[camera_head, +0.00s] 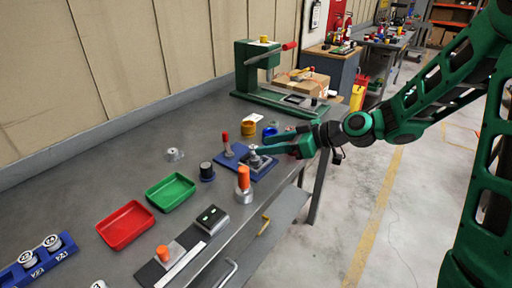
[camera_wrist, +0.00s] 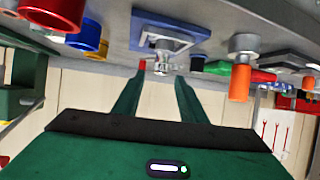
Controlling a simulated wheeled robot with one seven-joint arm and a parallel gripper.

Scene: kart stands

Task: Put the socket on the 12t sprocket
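My gripper (camera_head: 262,146) is at the blue fixture (camera_head: 262,170) near the table's right edge. Its two green fingers are apart in the wrist view (camera_wrist: 161,78), with a small silver upright part (camera_wrist: 162,52) between or just beyond their tips; contact is not clear. This part stands on the blue fixture (camera_wrist: 172,32) and shows in the head view (camera_head: 254,157); whether it is the socket I cannot tell. Round silver parts (camera_head: 52,242) sit in a blue labelled rack (camera_head: 62,256) at the lower left; the labels are too small to read surely as 12t.
A red handle (camera_head: 225,140) stands beside the fixture. Red (camera_head: 125,226) and green (camera_head: 171,192) trays lie to the left. A green press (camera_head: 258,75) stands behind.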

